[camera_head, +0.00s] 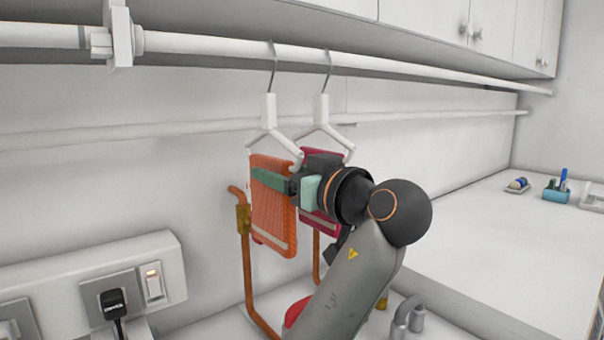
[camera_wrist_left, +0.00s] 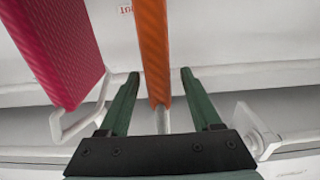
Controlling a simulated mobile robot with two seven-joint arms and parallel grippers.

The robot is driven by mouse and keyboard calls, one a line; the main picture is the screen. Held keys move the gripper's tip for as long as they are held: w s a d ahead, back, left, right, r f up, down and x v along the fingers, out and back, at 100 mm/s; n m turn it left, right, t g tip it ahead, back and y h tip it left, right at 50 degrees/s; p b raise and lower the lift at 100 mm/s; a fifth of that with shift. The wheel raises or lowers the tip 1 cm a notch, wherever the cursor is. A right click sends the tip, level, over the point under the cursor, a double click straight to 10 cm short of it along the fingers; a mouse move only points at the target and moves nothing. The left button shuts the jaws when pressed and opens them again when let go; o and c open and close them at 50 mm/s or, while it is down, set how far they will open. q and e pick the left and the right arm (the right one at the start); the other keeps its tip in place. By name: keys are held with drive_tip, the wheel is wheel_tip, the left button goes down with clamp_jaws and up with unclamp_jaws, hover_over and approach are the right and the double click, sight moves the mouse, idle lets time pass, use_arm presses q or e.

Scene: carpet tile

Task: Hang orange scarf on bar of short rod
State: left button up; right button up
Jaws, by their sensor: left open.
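The orange scarf (camera_head: 273,215) hangs folded over the lower part of a white hanger (camera_head: 268,125), hooked on the long white rod (camera_head: 400,68). My left gripper (camera_head: 258,177) is at the scarf's upper part, one green finger across its face. In the left wrist view, the orange scarf (camera_wrist_left: 152,50) runs between the open fingers (camera_wrist_left: 162,85), with a gap on both sides. A crimson scarf (camera_head: 323,205) hangs on a second hanger (camera_head: 322,120) just right, partly hidden by my gripper. I cannot tell which bar is the short rod.
A bracket (camera_head: 120,35) holds the rod at upper left. A lower white rail (camera_head: 420,130) runs along the wall. A socket panel (camera_head: 90,285) is at lower left. The right counter (camera_head: 500,230) is mostly clear.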

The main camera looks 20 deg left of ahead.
use_arm(q)
drive_tip(key=shift+x, duration=1.45)
clamp_jaws()
